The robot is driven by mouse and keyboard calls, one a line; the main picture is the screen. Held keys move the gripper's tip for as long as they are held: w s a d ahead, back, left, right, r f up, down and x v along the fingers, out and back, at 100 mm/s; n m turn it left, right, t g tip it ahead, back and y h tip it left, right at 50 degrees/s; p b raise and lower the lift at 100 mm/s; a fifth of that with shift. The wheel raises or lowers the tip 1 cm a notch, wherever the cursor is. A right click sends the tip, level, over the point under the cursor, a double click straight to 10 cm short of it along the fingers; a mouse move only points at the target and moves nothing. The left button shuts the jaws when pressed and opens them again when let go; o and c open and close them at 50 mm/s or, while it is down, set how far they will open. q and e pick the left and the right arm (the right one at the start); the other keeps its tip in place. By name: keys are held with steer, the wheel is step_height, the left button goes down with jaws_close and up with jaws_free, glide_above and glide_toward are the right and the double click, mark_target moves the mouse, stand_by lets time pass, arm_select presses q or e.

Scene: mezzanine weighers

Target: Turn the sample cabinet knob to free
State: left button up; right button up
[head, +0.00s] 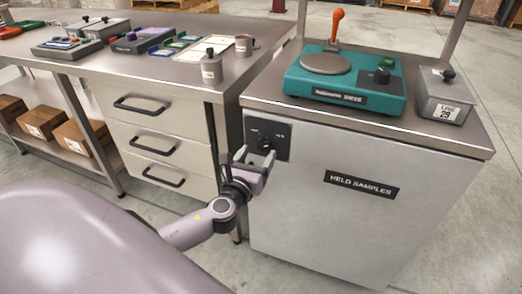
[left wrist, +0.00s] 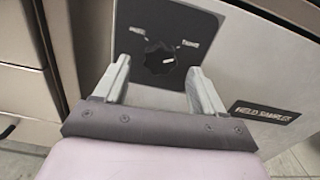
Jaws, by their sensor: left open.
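The sample cabinet (head: 350,225) is a pale grey box with a black label reading HELD SAMPLES. Its knob (left wrist: 160,58) is black and round with a light pointer mark, set on a dark plate (left wrist: 195,22) with a word on each side, too small to read surely. In the head view the plate (head: 283,132) is at the cabinet's upper left and my gripper partly covers the knob. My left gripper (head: 254,156) is open in front of the plate. In the left wrist view its fingers (left wrist: 160,80) stand either side of the knob, apart from it. My right gripper is not in view.
On the cabinet top stand a teal scale (head: 345,92) with an orange-handled part and a grey lidded box (head: 445,96). At left is a metal bench with drawers (head: 160,140), trays and cups. Cardboard boxes (head: 80,138) lie on its lower shelf.

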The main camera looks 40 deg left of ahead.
mark_target(263, 146)
arm_select(q)
steer(key=shift+x, duration=1.6)
steer(key=c, duration=1.1)
steer(key=shift+o, duration=0.2)
